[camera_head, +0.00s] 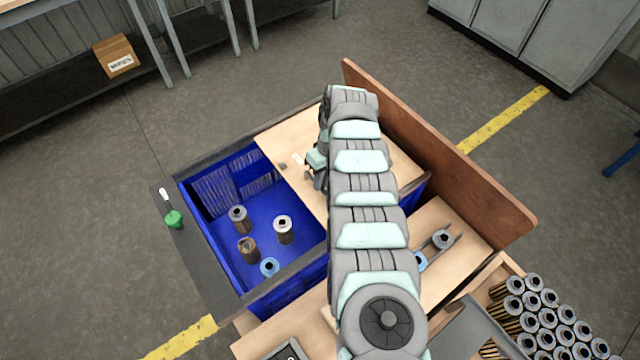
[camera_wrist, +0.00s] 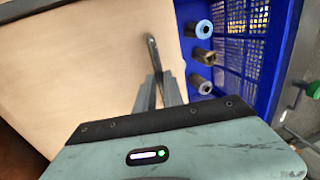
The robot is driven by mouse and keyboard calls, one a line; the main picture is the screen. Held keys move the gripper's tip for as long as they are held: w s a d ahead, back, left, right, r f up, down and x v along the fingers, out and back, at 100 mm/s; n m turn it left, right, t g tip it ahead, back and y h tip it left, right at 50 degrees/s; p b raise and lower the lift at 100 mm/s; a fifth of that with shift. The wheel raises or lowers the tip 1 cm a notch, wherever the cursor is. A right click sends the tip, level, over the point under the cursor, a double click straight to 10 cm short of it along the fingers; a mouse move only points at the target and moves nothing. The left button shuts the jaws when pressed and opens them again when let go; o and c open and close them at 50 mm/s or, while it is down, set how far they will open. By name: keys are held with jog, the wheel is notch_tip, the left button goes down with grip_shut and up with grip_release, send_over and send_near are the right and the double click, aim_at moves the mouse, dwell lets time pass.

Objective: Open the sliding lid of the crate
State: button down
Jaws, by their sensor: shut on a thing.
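The blue crate (camera_head: 215,262) is partly open in the head view. Its pale wooden sliding lid (camera_head: 275,146) lies over the right part, and the left part shows the inside with several filter cartridges (camera_head: 283,229). My gripper (camera_head: 312,172) is low over the lid, near its left side, partly hidden by my arm. In the wrist view the lid (camera_wrist: 95,70) fills the left, and the crate's blue wall (camera_wrist: 278,70) is at the right. My gripper (camera_wrist: 158,82) is shut on a dark handle (camera_wrist: 152,48) on the lid.
A brown board (camera_head: 450,155) stands upright along the crate's right side. Many cartridges (camera_head: 548,320) stand at the bottom right. A green-and-white tool (camera_head: 173,217) lies on the dark ledge left of the crate. A cardboard box (camera_head: 116,56) sits on a far shelf.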

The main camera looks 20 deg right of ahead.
jog(key=c, duration=1.5)
grip_release()
jog(key=shift+o, duration=0.2)
notch_tip(320, 180, up, 11)
jog(key=d+p, duration=0.2)
jog(key=p, duration=0.1)
jog(key=shift+w+f, duration=0.2)
jog(key=shift+w, duration=0.05)
jog(key=shift+d, duration=0.1)
